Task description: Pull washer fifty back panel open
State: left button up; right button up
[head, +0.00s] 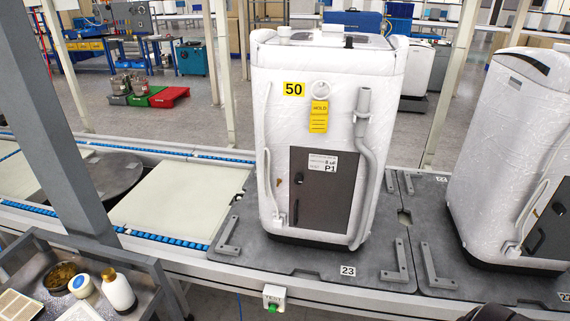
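The washer marked 50 (275,150) stands upright on a dark grey pallet plate (225,262) labelled 23, in the middle of the head view. It looks wrapped in clear film, with a yellow "50" label (293,89) and a yellow "HOLD" tag (319,117). A dark grey panel (318,218) with a white "P1" label sits low on the face toward me and looks closed. A small knob or lock shows on its left side. A grey hose (368,150) runs down to the right of the panel. Neither gripper can be made out.
A second white washer (500,160) stands on the adjoining plate at right. A conveyor with blue rollers (170,240) runs left. A grey post (50,110) and a cart with a bottle (118,290) stand at left. A green-button box (273,298) hangs on the front edge.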

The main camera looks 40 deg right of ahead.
aim_at(323, 201)
jog(key=z, duration=1.35)
